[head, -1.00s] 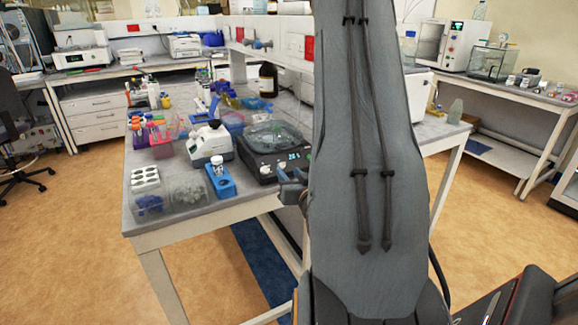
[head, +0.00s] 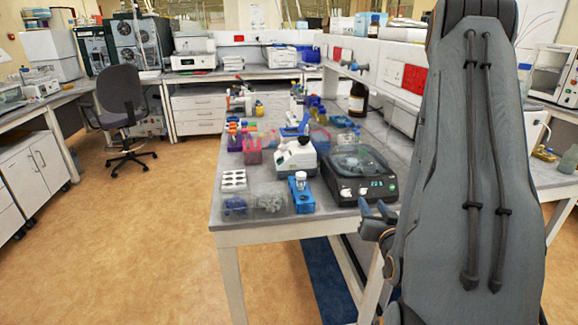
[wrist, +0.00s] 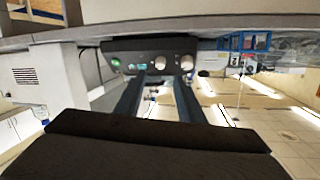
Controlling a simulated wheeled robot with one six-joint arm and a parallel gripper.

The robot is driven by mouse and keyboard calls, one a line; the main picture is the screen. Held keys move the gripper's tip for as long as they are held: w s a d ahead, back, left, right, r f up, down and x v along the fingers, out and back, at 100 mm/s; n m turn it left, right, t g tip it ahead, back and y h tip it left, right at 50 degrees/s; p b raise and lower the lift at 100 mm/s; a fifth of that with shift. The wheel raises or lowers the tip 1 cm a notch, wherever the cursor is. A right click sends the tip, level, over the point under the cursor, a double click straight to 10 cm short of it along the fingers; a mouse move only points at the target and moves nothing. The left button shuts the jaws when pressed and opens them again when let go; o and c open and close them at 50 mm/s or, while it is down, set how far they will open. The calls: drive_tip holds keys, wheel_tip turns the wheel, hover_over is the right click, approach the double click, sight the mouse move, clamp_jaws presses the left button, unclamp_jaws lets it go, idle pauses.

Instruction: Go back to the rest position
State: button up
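My gripper (head: 375,210) is at the front edge of the lab bench (head: 262,226) in the head view, just in front of the black device with knobs and a clear lid (head: 362,172). In the wrist view its two fingers (wrist: 158,92) stand apart with nothing between them, so it is open and empty. The knobbed front of the black device (wrist: 138,60) shows beyond the fingertips. My grey arm covers the right part of the head view and hides part of the bench.
On the bench stand a blue holder with a small vial (head: 301,194), a white instrument (head: 295,157), a white rack with holes (head: 234,181), clear boxes (head: 268,200) and a brown bottle (head: 357,99). An office chair (head: 122,105) stands back left. The floor at left is clear.

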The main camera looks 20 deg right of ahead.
drive_tip(key=w+a+f+n+g+y+b, duration=0.1)
drive_tip(key=w+a+f+n+g+y, duration=0.15)
drive_tip(key=a, duration=0.45)
drive_tip(key=w+a+f+n+g+y, duration=0.15)
drive_tip(key=a+g, duration=0.25)
drive_tip(key=a, duration=0.4)
drive_tip(key=s+a+r+n+g+y, duration=0.1)
drive_tip(key=s+a+r+g, duration=0.1)
drive_tip(key=s+a, duration=0.4)
drive_tip(key=s+a+r+n+g+y, duration=0.1)
drive_tip(key=s+a+r+g, duration=0.2)
drive_tip(key=s+a+g, duration=0.2)
drive_tip(key=s+a, duration=0.1)
drive_tip(key=a, duration=0.2)
drive_tip(key=shift+s+r+n+b, duration=0.15)
drive_tip(key=shift+s+n+b, duration=0.1)
drive_tip(key=shift+n+b, duration=0.1)
